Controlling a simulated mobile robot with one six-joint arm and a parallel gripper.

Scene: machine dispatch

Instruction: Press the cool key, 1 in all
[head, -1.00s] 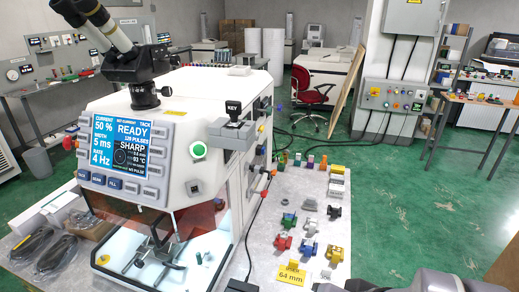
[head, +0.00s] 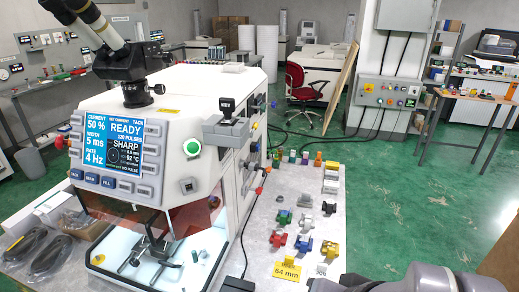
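The welding machine (head: 188,102) stands on the bench at left, with a blue screen (head: 112,146) reading READY, 50 %, 5 ms, 4 Hz and about 92 °C. Grey keys line both sides of the screen, including a right-hand column (head: 150,150). Blue keys, one reading FILL (head: 107,183), sit below it. The key lettering is mostly too small to read, so I cannot tell which one is cool. A green round button (head: 188,185) sits right of the keys. My arm shows at the bottom right, apart from the panel; my gripper's fingertips are not in view.
A microscope (head: 130,60) rises above the screen. A KEY switch block (head: 227,125) juts from the machine's right corner. Small coloured parts and a yellow 64 mm tag (head: 287,271) cover the bench right of the machine. A red chair (head: 303,82) stands behind; the green floor at right is open.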

